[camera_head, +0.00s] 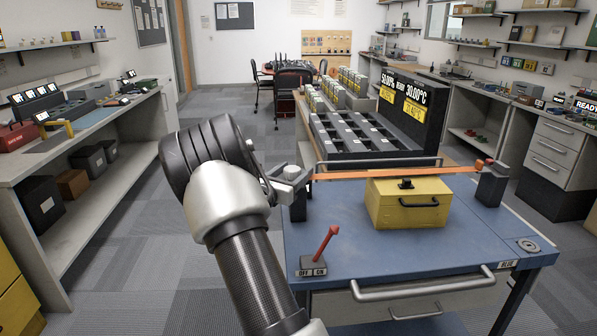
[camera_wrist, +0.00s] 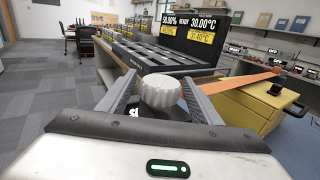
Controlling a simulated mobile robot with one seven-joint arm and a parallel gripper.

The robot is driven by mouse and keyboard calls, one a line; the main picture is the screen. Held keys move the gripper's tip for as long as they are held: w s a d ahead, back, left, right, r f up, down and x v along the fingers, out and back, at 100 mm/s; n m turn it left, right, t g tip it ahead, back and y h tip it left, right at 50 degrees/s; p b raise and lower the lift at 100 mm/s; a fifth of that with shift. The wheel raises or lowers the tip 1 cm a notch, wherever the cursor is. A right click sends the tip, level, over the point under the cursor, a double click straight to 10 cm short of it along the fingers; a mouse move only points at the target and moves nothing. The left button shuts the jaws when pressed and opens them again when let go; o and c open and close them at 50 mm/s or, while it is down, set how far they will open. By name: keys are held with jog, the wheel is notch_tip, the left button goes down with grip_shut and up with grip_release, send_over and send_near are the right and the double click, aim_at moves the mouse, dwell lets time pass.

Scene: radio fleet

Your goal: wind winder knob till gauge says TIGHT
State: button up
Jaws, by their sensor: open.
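The winder knob (camera_wrist: 160,91) is a pale ribbed knob between my gripper's two fingers in the wrist view. My gripper (camera_wrist: 159,80) is open around it; firm contact is not visible. In the head view my gripper (camera_head: 290,177) is at the dark post (camera_head: 298,207) on the blue cart's left side, and its fingers partly hide the knob. An orange strap (camera_head: 350,174) runs from there over a yellow case (camera_head: 412,212) to a dark post (camera_head: 490,186) at right. No gauge saying TIGHT is readable; a small white mark (camera_wrist: 133,110) shows below the knob, partly hidden.
The blue cart top (camera_head: 345,255) has a red lever (camera_head: 326,243) by an OFF/ON plate and a front handle (camera_head: 423,289). A black compartment rack (camera_head: 365,140) with temperature displays (camera_head: 412,100) stands behind. Shelved benches line both sides; carpet at left is clear.

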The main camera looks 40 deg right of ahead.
jog(key=shift+x, duration=1.5)
jog(key=shift+c, duration=0.6)
jog(key=c, duration=1)
jog(key=shift+o, duration=0.2)
jog(key=shift+s+r+m+g+p, duration=0.1)
jog(key=shift+s+m+g+p, duration=0.05)
jog(key=shift+m+g+p, duration=0.2)
